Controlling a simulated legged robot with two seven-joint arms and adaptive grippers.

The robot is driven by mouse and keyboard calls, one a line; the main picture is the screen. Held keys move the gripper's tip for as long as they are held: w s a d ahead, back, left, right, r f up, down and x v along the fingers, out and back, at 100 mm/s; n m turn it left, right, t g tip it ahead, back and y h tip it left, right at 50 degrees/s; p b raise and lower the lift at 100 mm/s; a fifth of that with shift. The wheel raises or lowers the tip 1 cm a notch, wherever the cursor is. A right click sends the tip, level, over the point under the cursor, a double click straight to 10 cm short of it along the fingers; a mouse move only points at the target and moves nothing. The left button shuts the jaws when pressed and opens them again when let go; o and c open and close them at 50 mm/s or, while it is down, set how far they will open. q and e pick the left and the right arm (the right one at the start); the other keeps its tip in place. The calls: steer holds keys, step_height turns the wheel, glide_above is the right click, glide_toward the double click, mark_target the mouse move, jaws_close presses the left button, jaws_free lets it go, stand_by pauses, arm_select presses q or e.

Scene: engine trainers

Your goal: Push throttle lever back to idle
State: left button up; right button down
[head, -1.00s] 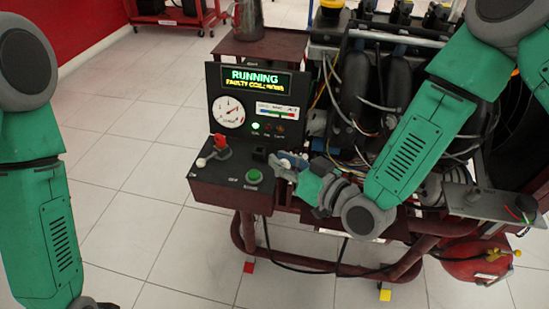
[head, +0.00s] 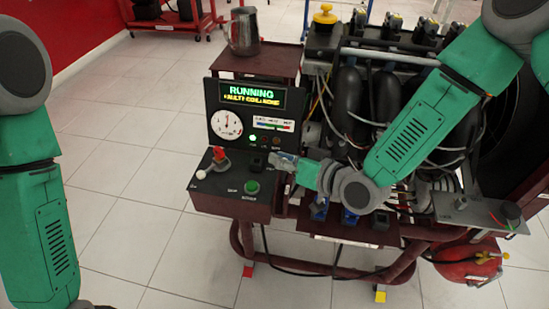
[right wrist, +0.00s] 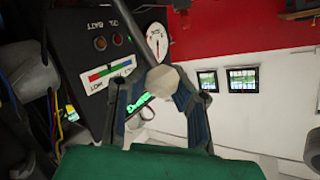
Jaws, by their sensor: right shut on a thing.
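The throttle lever's pale round knob (right wrist: 163,80) sits between the fingers of my right gripper (right wrist: 160,92) in the right wrist view, on a dark rod that runs up to the left. In the head view my right gripper (head: 279,160) is at the right side of the control console (head: 228,205), and it hides the knob. The gripper is shut on the knob. The display (head: 248,95) reads RUNNING above a yellow fault line. The round gauge (head: 226,124) has its needle about upright. My left gripper is out of view; only my left arm shows.
A red knob (head: 219,154), a white ball knob (head: 201,174) and a green button (head: 252,187) are on the console. The engine (head: 375,95) with hoses and wires stands to the right. A metal jug (head: 243,32) stands behind. Tiled floor is open at left.

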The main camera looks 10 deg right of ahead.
arm_select(q)
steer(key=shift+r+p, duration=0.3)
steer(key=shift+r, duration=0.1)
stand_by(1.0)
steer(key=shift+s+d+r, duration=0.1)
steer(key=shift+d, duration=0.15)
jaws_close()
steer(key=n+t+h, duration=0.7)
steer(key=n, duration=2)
glide_toward(283, 171)
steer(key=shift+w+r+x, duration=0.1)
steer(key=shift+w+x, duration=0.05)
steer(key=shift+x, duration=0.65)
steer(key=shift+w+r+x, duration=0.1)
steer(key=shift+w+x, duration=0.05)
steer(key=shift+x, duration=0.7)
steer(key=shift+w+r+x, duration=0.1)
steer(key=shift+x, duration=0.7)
